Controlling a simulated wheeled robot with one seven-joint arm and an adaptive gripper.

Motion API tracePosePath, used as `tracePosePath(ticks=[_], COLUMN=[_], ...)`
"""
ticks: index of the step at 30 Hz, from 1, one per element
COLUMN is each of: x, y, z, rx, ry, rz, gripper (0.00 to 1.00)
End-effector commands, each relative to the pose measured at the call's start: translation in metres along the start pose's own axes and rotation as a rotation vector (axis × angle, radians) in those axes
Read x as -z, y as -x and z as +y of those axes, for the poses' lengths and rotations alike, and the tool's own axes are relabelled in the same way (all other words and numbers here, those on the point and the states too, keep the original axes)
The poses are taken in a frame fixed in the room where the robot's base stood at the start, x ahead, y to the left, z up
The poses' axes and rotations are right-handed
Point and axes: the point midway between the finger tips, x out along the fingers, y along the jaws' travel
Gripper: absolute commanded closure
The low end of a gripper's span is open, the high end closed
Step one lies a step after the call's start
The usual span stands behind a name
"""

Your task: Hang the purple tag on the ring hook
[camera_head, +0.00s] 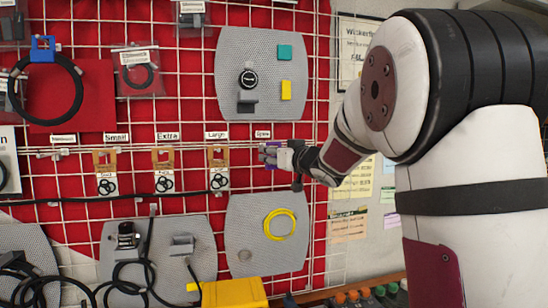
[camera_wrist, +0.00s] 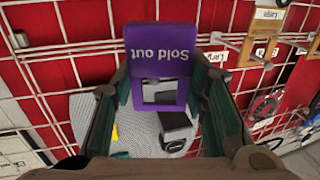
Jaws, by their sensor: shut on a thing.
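The purple tag (camera_wrist: 159,40) reads "Sold out" upside down in the wrist view and has a square opening at its lower end. My gripper (camera_wrist: 161,72) is shut on it, with one finger along each side edge. In the head view the purple tag (camera_head: 269,154) is held by my gripper (camera_head: 283,156) in front of the wire grid, under the rightmost small label (camera_head: 262,134). That label is too small to read surely. The hook by it is hidden behind the tag and gripper, so I cannot tell whether they touch.
To the left, wooden tags (camera_head: 218,157) with black rings hang under labels "Large", "Extra" and "Small". A grey pegboard panel (camera_head: 222,60) is above, and another with a yellow ring (camera_head: 280,224) is below. A yellow box (camera_head: 234,293) stands at the bottom.

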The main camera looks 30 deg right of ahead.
Motion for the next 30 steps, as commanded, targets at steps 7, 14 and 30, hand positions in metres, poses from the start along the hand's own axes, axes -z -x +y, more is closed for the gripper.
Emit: tracePosePath(ticks=[7,14,30], x=[-0.002,-0.003,-0.008], y=[-0.014,-0.026,-0.044], z=[0.003,0.006,0.012], rx=[0.001,0.001,0.000], ry=[0.000,0.001,0.000], rz=[0.001,0.001,0.000], gripper=[0.83,0.83,0.83])
